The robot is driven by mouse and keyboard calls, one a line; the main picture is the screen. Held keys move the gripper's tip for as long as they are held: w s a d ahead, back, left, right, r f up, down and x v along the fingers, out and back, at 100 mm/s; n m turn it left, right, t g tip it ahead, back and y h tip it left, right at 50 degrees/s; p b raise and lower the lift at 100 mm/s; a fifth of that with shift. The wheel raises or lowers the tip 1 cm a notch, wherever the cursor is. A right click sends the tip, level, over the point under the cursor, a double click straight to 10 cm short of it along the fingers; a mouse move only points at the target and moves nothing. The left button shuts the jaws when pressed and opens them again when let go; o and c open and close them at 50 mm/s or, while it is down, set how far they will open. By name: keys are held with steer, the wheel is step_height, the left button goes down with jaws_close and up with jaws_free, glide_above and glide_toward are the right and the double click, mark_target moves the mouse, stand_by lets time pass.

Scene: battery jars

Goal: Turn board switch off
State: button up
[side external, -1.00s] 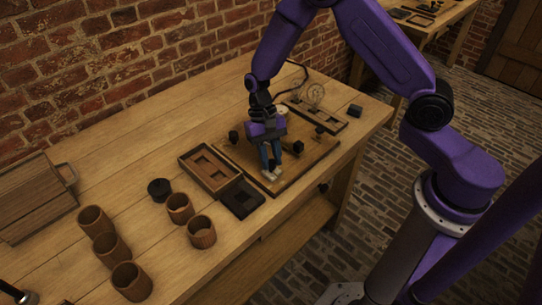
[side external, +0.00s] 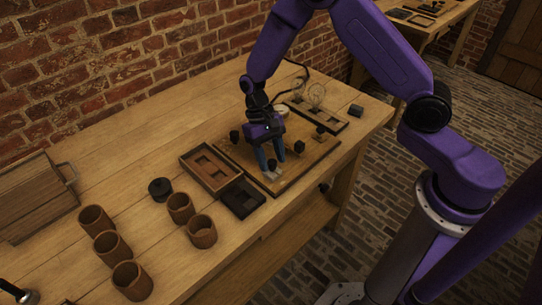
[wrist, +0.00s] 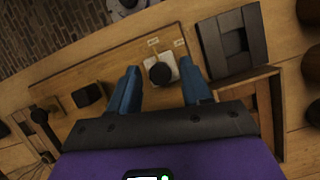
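The board (side external: 240,162) is a flat wooden panel on the bench. Near its front edge is the switch, a pale plate (side external: 271,174) with a dark knob. In the wrist view the dark knob (wrist: 160,73) stands on its pale plate (wrist: 174,64), with small labels too blurred to read. My gripper (side external: 271,163) is above the switch, its two blue fingers apart and empty. In the wrist view my gripper (wrist: 162,80) has a finger on each side of the knob, with visible gaps. I cannot tell the switch's position.
An open wooden tray (side external: 210,169) and a dark slotted block (side external: 241,198) lie left of the board. Several brown cups, such as this one (side external: 202,232), and a black round lid (side external: 160,189) stand further left. A bulb (side external: 316,95) sits behind the board.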

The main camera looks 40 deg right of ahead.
stand_by(0.3)
steer(key=v, duration=1.7)
steer(key=shift+r, duration=0.25)
steer(key=shift+s, duration=0.15)
steer(key=s+a+r+n+t+h, duration=0.1)
steer(key=s+r+n, duration=0.1)
steer(key=s+n, duration=0.35)
steer(key=s+r+n+t, duration=0.2)
steer(key=s, duration=0.7)
steer(key=s+d+n+t, duration=0.1)
steer(key=s+d+n, duration=0.2)
steer(key=s, duration=0.5)
steer(key=s+d+f+n, duration=0.1)
steer(key=s+d+n, duration=0.2)
steer(key=s, duration=0.5)
steer(key=shift+f+n+t+y, duration=0.3)
steer(key=shift+n+t, duration=0.1)
steer(key=shift+n, duration=0.15)
